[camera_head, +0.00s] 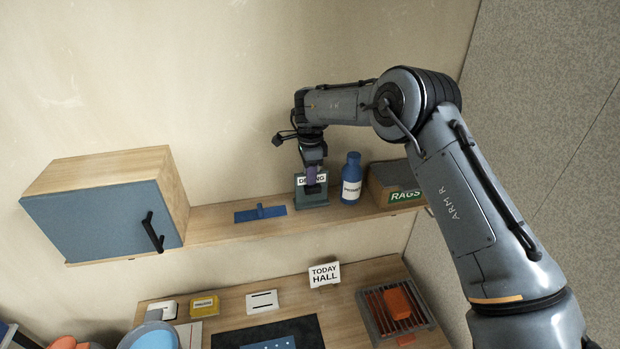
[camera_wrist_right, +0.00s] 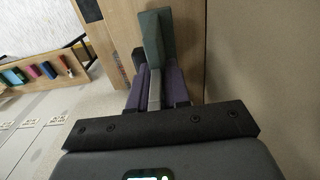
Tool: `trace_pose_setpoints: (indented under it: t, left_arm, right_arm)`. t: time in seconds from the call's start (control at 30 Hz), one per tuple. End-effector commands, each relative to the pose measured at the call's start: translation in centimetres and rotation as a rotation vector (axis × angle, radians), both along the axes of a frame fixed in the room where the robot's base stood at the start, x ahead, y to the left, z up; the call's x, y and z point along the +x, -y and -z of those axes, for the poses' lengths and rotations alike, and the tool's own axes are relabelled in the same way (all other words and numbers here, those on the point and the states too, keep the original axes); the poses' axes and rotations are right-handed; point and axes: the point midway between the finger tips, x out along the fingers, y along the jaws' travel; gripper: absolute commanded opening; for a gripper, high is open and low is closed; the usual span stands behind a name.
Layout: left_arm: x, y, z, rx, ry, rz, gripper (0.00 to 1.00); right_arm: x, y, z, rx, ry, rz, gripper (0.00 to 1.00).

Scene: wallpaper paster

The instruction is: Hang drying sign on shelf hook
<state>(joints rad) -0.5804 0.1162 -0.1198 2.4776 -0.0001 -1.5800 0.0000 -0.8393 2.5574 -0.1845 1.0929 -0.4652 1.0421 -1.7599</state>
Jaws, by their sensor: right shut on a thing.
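The drying sign (camera_head: 300,191) is a dark green piece with a white label, partly hidden behind my gripper, so only some letters show. It is at the shelf (camera_head: 226,222), left of the blue bottle; I cannot tell whether it touches the shelf. My right gripper (camera_head: 316,182) comes from above with purple fingers shut on the sign. In the right wrist view, a green piece of the sign (camera_wrist_right: 156,35) extends beyond the purple fingers (camera_wrist_right: 155,88), with a grey part between them. I cannot make out the shelf hook. My left gripper is not in view.
A blue bottle (camera_head: 351,180) and a RAGS box (camera_head: 393,184) stand right of the sign. A blue T-shaped tool (camera_head: 260,213) lies left of it. A blue-doored cabinet (camera_head: 95,220) is at the left. Below, a worktop holds a TODAY HALL card (camera_head: 324,274) and a rack (camera_head: 370,307).

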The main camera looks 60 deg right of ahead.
Motion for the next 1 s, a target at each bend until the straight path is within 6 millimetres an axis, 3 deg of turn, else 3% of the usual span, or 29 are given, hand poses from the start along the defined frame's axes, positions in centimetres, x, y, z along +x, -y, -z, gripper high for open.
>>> trace_pose_setpoints:
  t: [0.57, 0.6, 0.73, 1.0]
  left_arm:
    - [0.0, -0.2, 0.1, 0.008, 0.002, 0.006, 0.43]
    - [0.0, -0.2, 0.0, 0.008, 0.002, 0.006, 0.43]
    - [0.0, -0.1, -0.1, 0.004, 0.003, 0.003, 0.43]
    - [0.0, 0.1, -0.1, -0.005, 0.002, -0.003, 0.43]
  right_arm:
    - [0.1, 0.0, 1.3, -0.001, 0.002, 0.001, 0.0]
    - [0.1, 0.0, 1.2, 0.0, 0.003, 0.001, 0.23]
    - [0.1, 0.0, 1.2, 0.0, 0.003, 0.0, 0.42]
    - [0.1, 0.0, 1.1, 0.0, 0.003, 0.0, 0.42]
